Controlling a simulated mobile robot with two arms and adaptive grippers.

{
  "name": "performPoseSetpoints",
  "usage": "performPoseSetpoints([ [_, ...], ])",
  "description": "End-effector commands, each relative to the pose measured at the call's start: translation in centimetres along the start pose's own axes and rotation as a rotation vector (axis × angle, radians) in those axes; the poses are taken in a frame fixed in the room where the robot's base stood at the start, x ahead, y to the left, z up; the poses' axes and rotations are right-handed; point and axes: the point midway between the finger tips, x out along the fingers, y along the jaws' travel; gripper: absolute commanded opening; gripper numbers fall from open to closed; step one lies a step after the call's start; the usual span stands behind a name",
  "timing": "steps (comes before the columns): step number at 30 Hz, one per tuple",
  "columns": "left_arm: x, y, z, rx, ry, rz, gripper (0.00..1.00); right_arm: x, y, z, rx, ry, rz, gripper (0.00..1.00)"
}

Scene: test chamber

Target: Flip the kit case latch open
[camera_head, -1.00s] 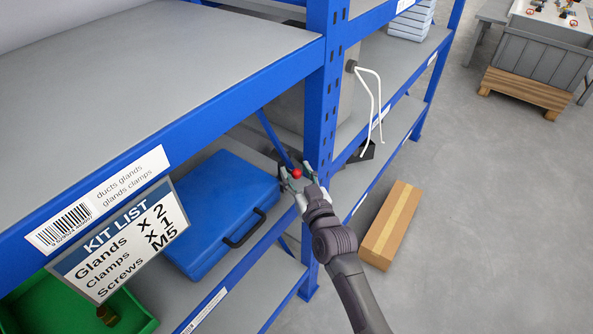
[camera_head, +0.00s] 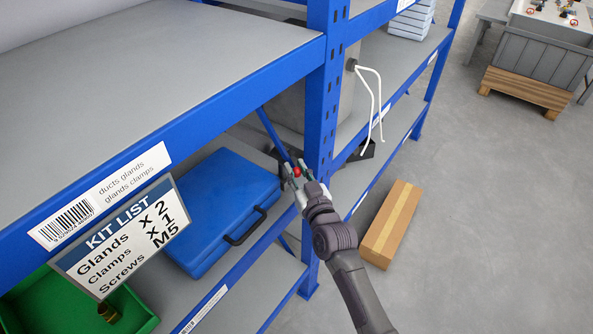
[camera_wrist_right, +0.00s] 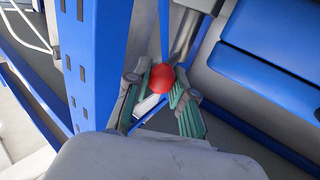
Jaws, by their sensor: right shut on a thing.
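The blue kit case (camera_head: 220,205) lies shut on the lower shelf, with a dark handle (camera_head: 245,228) on its front side. I cannot make out its latch. My right gripper (camera_head: 294,172) is to the right of the case, apart from it, close to the blue rack post. Its fingers are shut on a red ball knob (camera_wrist_right: 162,78), which also shows in the head view (camera_head: 297,171). In the right wrist view a grey rod (camera_wrist_right: 186,36) runs behind the knob, and a blue body that looks like the case (camera_wrist_right: 270,72) is at the right. My left gripper is not in view.
The blue rack post (camera_head: 322,95) stands right beside my right gripper. A kit list sign (camera_head: 120,238) hangs in front of the shelf, above a green bin (camera_head: 50,305). A cardboard box (camera_head: 391,224) lies on the floor at right. Open floor lies beyond it.

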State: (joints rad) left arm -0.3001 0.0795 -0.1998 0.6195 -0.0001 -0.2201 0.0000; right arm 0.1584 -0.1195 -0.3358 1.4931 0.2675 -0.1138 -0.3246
Motion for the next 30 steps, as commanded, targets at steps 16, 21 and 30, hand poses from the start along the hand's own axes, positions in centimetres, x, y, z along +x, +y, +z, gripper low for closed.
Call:
performPoseSetpoints([
  [16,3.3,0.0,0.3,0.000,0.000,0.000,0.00,0.5,1.1,0.4,-0.005,-0.008,-0.181,0.00],
  [21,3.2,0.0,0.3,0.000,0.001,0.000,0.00,0.4,1.1,0.4,-0.003,-0.010,-0.183,0.00],
  [30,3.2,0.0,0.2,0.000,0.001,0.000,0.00,0.4,1.0,0.5,-0.002,-0.012,-0.183,0.48],
])
